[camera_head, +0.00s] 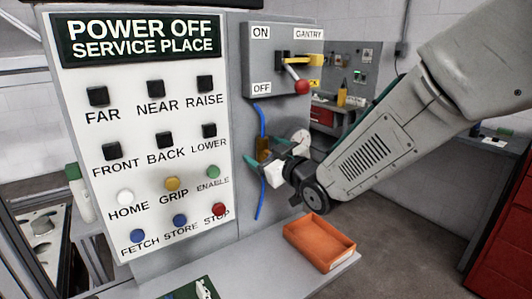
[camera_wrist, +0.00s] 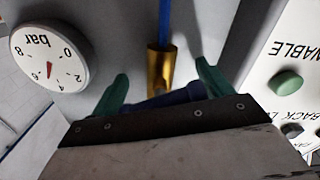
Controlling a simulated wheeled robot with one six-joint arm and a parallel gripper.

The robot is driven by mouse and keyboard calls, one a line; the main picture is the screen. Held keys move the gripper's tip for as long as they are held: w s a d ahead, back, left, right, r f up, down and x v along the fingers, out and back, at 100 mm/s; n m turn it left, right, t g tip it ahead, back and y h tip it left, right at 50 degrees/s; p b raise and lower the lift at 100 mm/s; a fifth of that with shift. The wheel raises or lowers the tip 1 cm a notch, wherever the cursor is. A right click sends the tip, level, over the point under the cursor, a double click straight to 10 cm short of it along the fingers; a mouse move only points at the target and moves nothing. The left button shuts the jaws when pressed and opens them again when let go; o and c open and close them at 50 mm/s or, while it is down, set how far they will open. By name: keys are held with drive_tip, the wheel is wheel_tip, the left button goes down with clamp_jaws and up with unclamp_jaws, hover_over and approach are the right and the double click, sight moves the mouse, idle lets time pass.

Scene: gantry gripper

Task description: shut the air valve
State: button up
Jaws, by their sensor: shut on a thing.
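The air valve has a brass body (camera_wrist: 158,72) on the grey panel, with a blue hose (camera_wrist: 165,22) running into it. In the wrist view its blue handle (camera_wrist: 168,101) lies roughly crosswise to the hose, slightly tilted. My gripper (camera_wrist: 162,84) has its green fingers on either side of the handle and is shut on it; the palm hides part of the handle. In the head view my gripper (camera_head: 268,160) is at the brass body (camera_head: 263,150), between the hose (camera_head: 262,120) above and below, and the handle is hidden there.
A pressure gauge (camera_wrist: 50,55) sits close beside the valve. The button board (camera_head: 145,130) stands to the left. Above is a switch box (camera_head: 278,62) with a red-knobbed lever (camera_head: 301,87). An orange tray (camera_head: 320,243) lies on the shelf below.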

drive_tip(key=shift+m, duration=2.7)
drive_tip(key=o, duration=0.7)
drive_tip(key=shift+s+d, duration=0.1)
drive_tip(key=v, duration=0.7)
drive_tip(key=shift+s+d, duration=0.15)
drive_tip(key=shift+s, duration=0.1)
